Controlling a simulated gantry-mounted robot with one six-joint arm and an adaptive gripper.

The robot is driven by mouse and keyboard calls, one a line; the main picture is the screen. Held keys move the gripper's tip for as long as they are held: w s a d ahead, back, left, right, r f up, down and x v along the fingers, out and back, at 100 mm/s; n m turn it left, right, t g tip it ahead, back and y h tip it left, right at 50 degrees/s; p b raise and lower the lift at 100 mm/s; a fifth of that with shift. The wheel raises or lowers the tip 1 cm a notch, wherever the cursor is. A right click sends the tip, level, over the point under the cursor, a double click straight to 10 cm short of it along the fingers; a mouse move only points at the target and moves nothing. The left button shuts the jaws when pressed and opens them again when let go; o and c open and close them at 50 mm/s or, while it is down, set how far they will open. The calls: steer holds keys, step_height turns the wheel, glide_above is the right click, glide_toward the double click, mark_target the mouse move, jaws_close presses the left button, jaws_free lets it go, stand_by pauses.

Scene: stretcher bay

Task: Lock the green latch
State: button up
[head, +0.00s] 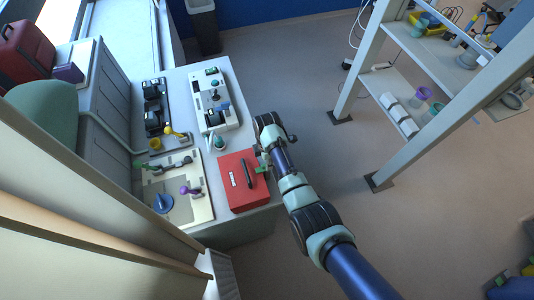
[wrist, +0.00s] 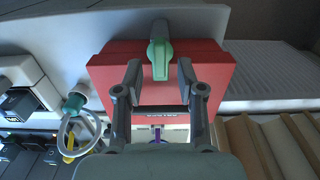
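A red box (head: 243,184) with a dark handle on its lid sits at the near right corner of the counter. Its green latch (head: 261,170) is on the side facing my arm. In the wrist view the green latch (wrist: 160,58) sits on a grey mount at the edge of the red box (wrist: 112,72). My gripper (wrist: 159,80) is open.
A beige panel (head: 203,210) with a blue cone and a purple knob lies left of the box. A white device (head: 226,112) stands behind it. A teal-topped piece with a ring (wrist: 72,104) is left of my fingers. Floor right of the counter is open up to a shelf rack (head: 384,115).

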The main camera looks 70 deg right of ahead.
step_height(320, 180, up, 9)
steer(key=shift+r, duration=0.15)
stand_by(0.5)
